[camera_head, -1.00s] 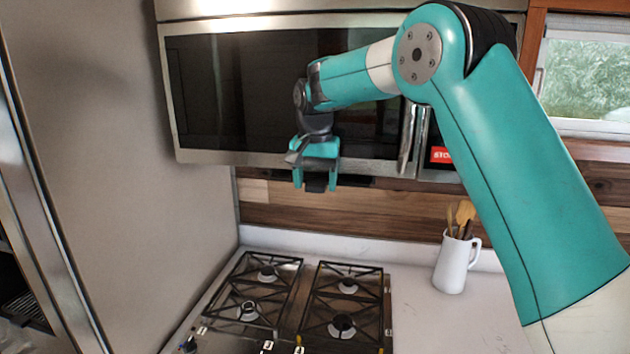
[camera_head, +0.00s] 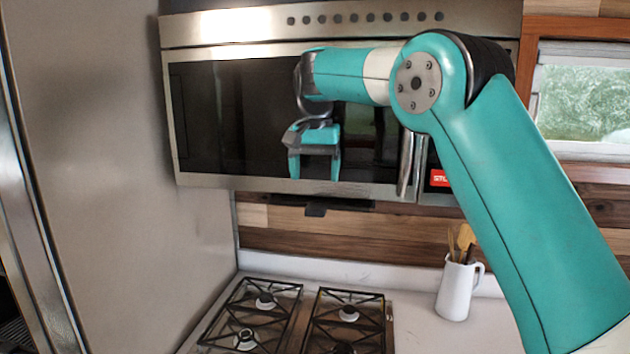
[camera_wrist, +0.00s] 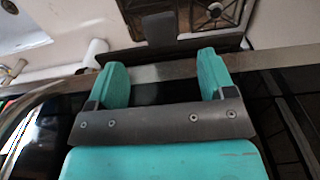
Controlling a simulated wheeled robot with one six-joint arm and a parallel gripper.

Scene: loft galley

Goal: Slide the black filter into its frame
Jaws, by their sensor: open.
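The black filter (camera_head: 345,203) shows as a thin dark strip under the bottom edge of the microwave, with a small dark tab (camera_head: 314,210) at its left part. In the wrist view the filter (camera_wrist: 190,48) is a dark panel beyond my fingertips, with the tab (camera_wrist: 158,28) on its far side. My gripper (camera_head: 314,170) is open and empty, pointing down in front of the microwave door, a little above the tab. In the wrist view its two teal fingers (camera_wrist: 163,72) are apart with nothing between them. The frame is hidden under the microwave.
The microwave (camera_head: 235,120) with its vertical handle (camera_head: 406,165) is close behind my gripper. A gas stove (camera_head: 300,318) lies below. A white jug with utensils (camera_head: 456,290) stands right of it. A tall grey panel (camera_head: 120,180) bounds the left. The space above the stove is clear.

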